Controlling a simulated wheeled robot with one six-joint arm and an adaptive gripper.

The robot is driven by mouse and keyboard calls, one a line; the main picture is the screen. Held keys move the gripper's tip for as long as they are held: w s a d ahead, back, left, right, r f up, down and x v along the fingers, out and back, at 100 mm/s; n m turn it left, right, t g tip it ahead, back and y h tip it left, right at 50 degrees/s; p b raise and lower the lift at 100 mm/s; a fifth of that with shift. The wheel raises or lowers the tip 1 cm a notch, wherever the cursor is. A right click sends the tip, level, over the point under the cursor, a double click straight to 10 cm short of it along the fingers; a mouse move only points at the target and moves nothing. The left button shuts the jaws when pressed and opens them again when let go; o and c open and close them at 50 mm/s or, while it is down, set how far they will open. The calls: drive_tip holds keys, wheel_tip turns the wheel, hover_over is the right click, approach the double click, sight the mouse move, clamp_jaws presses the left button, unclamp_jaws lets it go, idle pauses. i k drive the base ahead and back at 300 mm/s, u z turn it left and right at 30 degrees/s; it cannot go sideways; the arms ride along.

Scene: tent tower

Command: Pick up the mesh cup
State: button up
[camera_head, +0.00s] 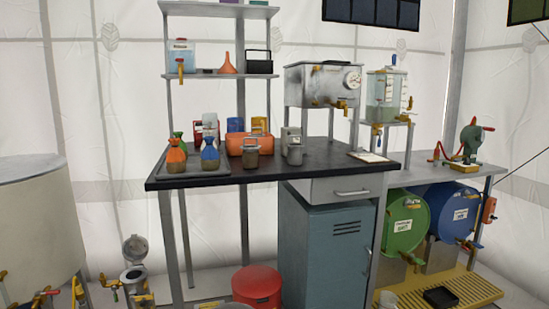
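A small grey-brown cup-like container (250,156) with a darker rim stands on the black tabletop (330,160), in front of an orange box. A taller grey metal container (292,148) stands just to its right. Either could be the mesh cup; at this size I cannot make out mesh on them. My gripper is not in view.
On the tabletop, a grey tray (190,172) holds tied bags at the left, an orange box (262,143) stands behind, and a steel tank (322,85) rises at the back right. A shelf (210,76) stands behind.

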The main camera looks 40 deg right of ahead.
sight(294, 149)
drive_tip(key=u, duration=0.05)
drive_tip(key=k, duration=0.45)
drive_tip(key=u, duration=0.2)
drive_tip(key=i, duration=1.5)
drive_tip(key=z, duration=1.8)
drive_tip(key=i, duration=0.6)
drive_tip(key=z, duration=0.55)
